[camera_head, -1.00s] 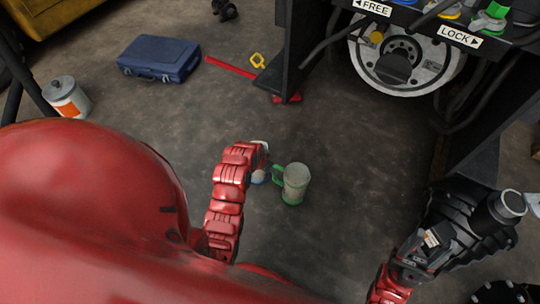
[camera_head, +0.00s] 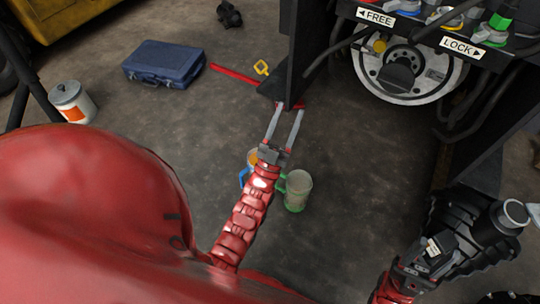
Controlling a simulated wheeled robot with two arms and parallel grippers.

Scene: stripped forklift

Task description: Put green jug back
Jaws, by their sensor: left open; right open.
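The green jug (camera_head: 298,192) stands upright on the dark floor near the middle of the head view. It has a greyish body with a green base and a green handle on its left. My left gripper (camera_head: 289,110) is open and empty, its two long fingers pointing up the picture beyond the jug. My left wrist passes just left of the jug and may overlap its handle; I cannot tell if they touch. My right gripper (camera_head: 438,248) is at the lower right by a black machine part; its fingertips are hard to make out.
A second cup with blue and orange (camera_head: 252,158) is partly hidden behind my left wrist. The forklift's black upright (camera_head: 306,50) and round plate (camera_head: 408,70) stand at upper right. Floor right of the jug is clear.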

